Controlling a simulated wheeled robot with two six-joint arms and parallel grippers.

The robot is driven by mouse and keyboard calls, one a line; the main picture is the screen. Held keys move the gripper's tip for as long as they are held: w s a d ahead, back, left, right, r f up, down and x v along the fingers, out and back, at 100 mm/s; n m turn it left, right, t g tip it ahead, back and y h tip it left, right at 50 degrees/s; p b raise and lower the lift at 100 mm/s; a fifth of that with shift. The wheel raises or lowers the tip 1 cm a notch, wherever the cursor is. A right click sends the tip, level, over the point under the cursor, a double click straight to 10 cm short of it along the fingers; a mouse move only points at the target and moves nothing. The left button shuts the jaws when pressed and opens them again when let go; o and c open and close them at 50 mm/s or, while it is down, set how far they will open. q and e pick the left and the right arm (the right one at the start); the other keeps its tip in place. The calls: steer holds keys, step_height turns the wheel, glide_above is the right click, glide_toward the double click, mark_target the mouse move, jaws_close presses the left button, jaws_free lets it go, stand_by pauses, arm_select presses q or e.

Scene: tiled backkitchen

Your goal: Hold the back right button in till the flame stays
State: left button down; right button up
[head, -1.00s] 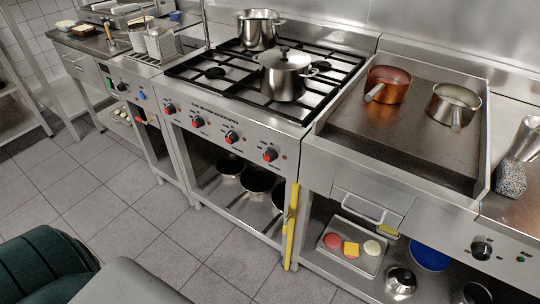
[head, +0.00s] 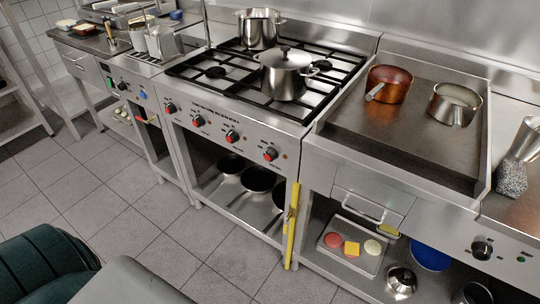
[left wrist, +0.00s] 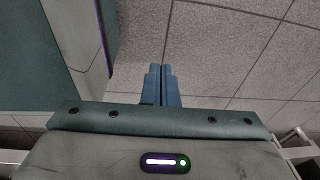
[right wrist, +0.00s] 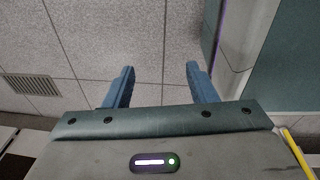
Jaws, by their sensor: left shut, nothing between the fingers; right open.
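The gas range (head: 245,138) stands in the middle of the head view, with a row of red-and-black knobs on its front panel: a left knob (head: 171,109), two middle knobs (head: 198,121) and (head: 232,136), and a right knob (head: 270,154). Small marks sit beside the knobs; which is the back right button is too small to tell. No flame shows on the burners. My left gripper (left wrist: 161,72) is shut and empty over the floor in the left wrist view. My right gripper (right wrist: 160,72) is open and empty over the floor. Neither gripper shows in the head view.
A lidded pot (head: 284,76) and a tall pot (head: 258,30) stand on the range grates. A copper pan (head: 388,84) and a steel pan (head: 454,103) rest on the griddle (head: 400,140). A yellow bar (head: 291,225) stands at the range's right edge.

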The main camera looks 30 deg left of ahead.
stand_by(0.7)
